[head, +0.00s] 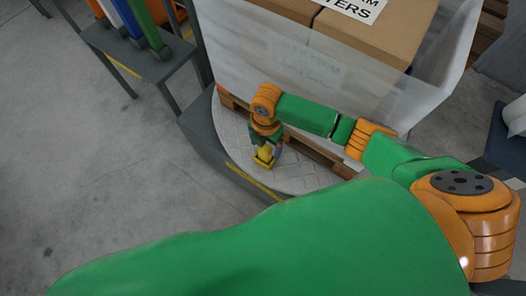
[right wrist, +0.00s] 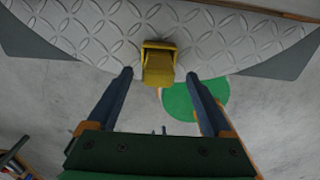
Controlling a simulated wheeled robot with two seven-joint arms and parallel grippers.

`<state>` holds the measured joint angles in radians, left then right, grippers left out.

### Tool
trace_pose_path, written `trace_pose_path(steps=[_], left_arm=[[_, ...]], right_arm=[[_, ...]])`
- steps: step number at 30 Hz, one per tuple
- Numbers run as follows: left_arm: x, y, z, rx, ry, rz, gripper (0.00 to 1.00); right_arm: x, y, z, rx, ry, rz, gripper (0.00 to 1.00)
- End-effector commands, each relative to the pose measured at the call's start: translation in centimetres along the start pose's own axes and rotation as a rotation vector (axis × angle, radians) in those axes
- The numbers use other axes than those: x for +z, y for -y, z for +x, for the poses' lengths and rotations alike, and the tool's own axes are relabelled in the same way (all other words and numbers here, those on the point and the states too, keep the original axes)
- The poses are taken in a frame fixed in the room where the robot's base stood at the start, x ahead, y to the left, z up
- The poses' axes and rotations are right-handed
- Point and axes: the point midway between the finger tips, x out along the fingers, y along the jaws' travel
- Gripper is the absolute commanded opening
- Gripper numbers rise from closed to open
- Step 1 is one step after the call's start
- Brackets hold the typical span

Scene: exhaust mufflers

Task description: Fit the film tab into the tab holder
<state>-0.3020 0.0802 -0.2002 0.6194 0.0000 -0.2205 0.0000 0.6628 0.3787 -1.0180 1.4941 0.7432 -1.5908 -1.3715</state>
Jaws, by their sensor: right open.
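A yellow block-like part (head: 264,155), which looks like the tab holder, sits at the near edge of the round patterned plate. It also shows in the right wrist view (right wrist: 158,66). My right gripper (head: 263,148) is directly over it. In the right wrist view its two dark fingers (right wrist: 161,74) stand wide apart, one on each side of the yellow part, with gaps between. I cannot make out the film tab as a separate piece. Clear film (head: 235,50) hangs around the boxes on the pallet. My left gripper is not in view.
The round metal plate (head: 305,180) carries a wooden pallet (head: 325,158) with film-wrapped cartons (head: 385,35) close behind my right arm. A dark rack (head: 140,57) with coloured bars stands at upper left. The grey floor (head: 80,180) at left is clear.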

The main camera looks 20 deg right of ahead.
Motion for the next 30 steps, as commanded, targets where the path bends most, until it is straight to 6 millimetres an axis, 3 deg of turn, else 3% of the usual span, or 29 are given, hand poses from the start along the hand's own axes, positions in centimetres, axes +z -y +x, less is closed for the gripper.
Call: trace_pose_path(steps=[1,3,11,20,30], left_arm=[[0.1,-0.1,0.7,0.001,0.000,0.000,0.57],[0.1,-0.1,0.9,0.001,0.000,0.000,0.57],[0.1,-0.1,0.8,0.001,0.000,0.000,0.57],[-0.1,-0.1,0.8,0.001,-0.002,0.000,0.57],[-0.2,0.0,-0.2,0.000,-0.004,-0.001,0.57]], right_arm=[[-0.1,0.1,1.4,-0.003,-0.001,0.001,0.85],[0.0,0.1,2.2,-0.002,0.000,0.000,0.85],[0.0,0.0,2.3,0.001,0.001,0.000,0.82],[0.0,0.0,2.3,0.001,0.001,0.001,0.01],[0.0,0.0,1.4,0.001,0.001,0.001,0.00]])
